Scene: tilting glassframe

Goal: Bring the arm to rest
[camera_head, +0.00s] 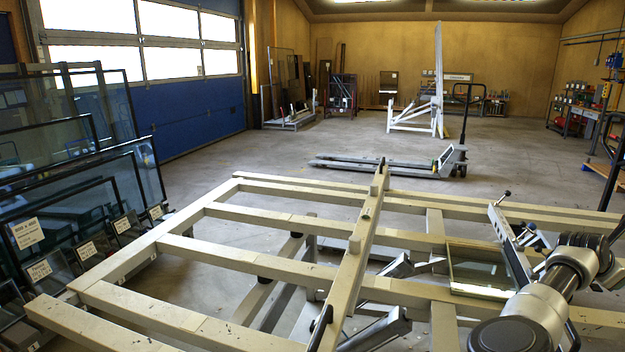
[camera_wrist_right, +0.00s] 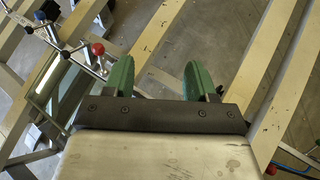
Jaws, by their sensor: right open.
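My right arm (camera_head: 545,300) comes in at the lower right of the head view, over the right part of the beige slatted frame (camera_head: 190,320). Its gripper cannot be made out there. In the right wrist view my right gripper (camera_wrist_right: 157,78) has two green fingers standing wide apart, with nothing between them. Beams of the frame (camera_wrist_right: 240,90) and the grey floor show beyond the fingers. My left arm and left gripper are not in view.
A small glass pane (camera_head: 480,272) lies at the frame's right, beside a clamp bar with knobs (camera_head: 510,245). The red-knobbed clamp (camera_wrist_right: 98,48) is left of my fingers. Glass panes (camera_head: 85,220) lean at left. A pallet jack (camera_head: 390,168) stands behind; open floor lies beyond.

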